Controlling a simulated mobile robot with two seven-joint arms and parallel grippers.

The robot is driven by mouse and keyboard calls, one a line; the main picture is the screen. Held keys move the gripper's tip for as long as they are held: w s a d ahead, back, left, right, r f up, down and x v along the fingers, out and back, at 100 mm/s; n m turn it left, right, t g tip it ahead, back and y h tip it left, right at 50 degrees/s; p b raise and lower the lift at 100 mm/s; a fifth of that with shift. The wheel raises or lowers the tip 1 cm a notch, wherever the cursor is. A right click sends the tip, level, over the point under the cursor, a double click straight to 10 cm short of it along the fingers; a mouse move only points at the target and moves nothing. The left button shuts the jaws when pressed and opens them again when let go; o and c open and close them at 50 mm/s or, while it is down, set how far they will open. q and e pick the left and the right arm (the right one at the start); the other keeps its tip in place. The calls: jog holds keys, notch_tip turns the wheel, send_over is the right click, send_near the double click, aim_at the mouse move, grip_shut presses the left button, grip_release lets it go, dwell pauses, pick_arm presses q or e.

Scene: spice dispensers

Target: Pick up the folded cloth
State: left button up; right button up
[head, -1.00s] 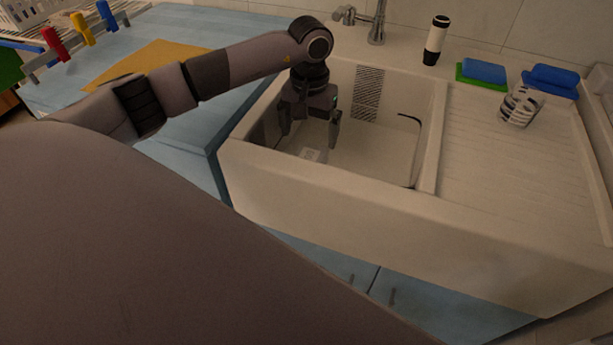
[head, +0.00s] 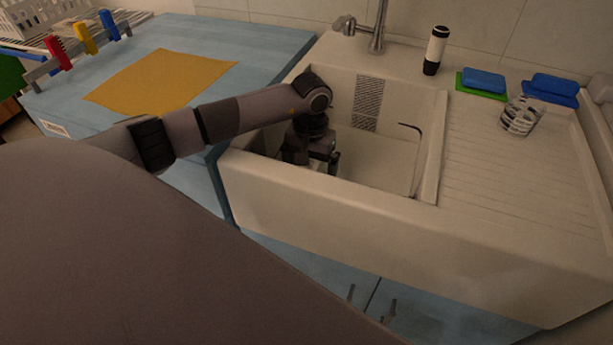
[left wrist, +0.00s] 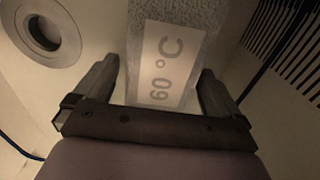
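The folded cloth (left wrist: 168,62) is grey and fuzzy with a pale "60 °C" label, and lies in the sink basin. In the left wrist view it lies between the two fingers of my left gripper (left wrist: 160,66), which are open, with a gap on each side. In the head view my left gripper (head: 311,160) points down inside the basin, and its lower part and the cloth are hidden. My right gripper is not in view.
The sink (head: 330,200) has high walls around my left gripper. The drain (left wrist: 43,33) is left of the cloth in the wrist view. A yellow mat (head: 160,82) lies on the blue counter. Blue sponges (head: 484,80) and a glass (head: 520,116) stand at the right.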

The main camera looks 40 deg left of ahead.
pick_arm(q)
jog(key=c, duration=1)
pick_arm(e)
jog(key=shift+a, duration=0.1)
pick_arm(q)
jog(key=shift+c, duration=0.2)
jog(key=shift+r, duration=0.15)
